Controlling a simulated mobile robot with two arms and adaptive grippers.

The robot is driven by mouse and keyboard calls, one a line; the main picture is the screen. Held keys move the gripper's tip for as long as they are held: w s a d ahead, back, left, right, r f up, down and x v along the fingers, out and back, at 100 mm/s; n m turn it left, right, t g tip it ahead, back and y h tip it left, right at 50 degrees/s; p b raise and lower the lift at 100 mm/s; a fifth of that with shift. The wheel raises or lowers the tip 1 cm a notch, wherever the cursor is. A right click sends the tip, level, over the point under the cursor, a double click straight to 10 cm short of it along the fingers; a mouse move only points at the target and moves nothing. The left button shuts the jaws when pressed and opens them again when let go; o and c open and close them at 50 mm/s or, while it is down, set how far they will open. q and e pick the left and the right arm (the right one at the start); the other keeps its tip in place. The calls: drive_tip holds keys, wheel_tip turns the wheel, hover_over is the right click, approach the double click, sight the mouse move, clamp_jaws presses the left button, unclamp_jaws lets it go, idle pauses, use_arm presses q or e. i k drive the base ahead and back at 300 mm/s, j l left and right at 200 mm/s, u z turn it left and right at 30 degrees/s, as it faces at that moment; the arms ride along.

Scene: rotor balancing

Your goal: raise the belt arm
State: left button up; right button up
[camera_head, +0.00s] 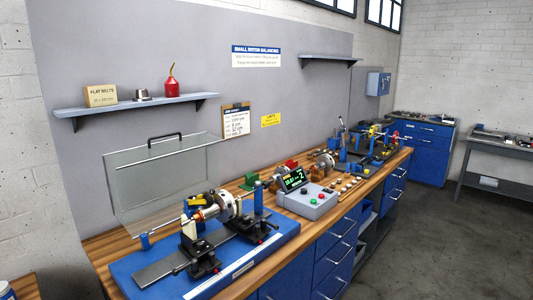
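The balancing machine (152,274) stands on the wooden bench at the lower left, with a blue base and a grey bed. A rotor with a silver disc (224,203) lies across its two black supports. Near the rotor's left end are a cream upright piece (188,229) and small orange and red parts. I cannot tell clearly which of these parts is the belt arm, or whether it is up or down. Neither of my grippers shows in the head view.
A clear guard with a black handle (165,136) stands tilted up behind the machine. A grey control box (313,206) with a lit display stands to its right. Farther along the bench are weights and tools. A shelf above holds a box and a red oil can (172,83).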

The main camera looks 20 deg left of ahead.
sight(197, 200)
drive_tip(key=u, duration=1.2)
